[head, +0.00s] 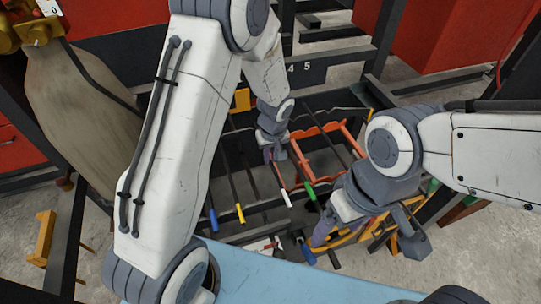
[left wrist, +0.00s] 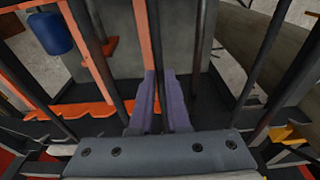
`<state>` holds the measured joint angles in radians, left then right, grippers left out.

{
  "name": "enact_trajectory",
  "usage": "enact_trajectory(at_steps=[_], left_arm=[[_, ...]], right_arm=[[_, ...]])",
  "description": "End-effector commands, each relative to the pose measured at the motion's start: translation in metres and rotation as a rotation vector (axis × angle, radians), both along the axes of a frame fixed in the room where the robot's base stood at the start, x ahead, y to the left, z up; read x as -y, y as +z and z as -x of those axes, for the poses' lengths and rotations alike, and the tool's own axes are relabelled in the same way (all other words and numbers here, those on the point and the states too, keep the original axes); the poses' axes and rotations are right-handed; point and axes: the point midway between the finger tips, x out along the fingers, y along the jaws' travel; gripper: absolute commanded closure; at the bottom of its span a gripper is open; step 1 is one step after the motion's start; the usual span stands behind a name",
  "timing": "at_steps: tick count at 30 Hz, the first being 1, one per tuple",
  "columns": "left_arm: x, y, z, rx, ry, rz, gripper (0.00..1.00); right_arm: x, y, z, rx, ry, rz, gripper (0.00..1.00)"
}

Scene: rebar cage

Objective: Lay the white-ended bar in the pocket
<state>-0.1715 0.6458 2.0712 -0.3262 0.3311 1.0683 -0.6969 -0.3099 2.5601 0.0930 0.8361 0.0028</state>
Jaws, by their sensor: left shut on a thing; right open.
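The white-ended bar (head: 286,198) lies among several colour-ended bars in the dark frame, its white end toward me. My left gripper (head: 268,152) is over it, pointing down. In the left wrist view the purple fingers (left wrist: 159,110) are shut on a thin dark bar (left wrist: 156,45); its end is out of that view. The head view lines this bar up with the white end. Orange notched supports (head: 318,131) stand beside it; I cannot tell which notch is the pocket. My right gripper (head: 322,235) is open near the front, low at the frame's right side.
Blue-ended (head: 213,220), yellow-ended (head: 240,213) and green-ended (head: 309,192) bars lie close on either side. A light blue surface (head: 290,285) is at the front.

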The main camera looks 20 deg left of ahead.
Motion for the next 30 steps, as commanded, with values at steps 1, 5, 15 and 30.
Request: enact_trajectory(at_steps=[1, 5, 15, 30], left_arm=[[0.000, 0.001, 0.000, 0.001, 0.000, 0.000, 1.00], [0.000, 0.001, 0.000, 0.001, 0.000, 0.000, 0.51], [0.000, 0.002, 0.000, 0.001, 0.000, -0.001, 0.51], [0.008, 0.085, 0.010, 0.006, -0.001, 0.001, 0.51]], right_arm=[[0.000, 0.000, 0.000, 0.000, 0.000, 0.000, 0.18], [0.000, 0.000, 0.000, 0.000, 0.000, 0.000, 0.18], [0.000, 0.000, 0.000, 0.000, 0.000, 0.000, 0.18], [0.000, -0.016, 0.000, 0.000, 0.001, 0.000, 0.18]])
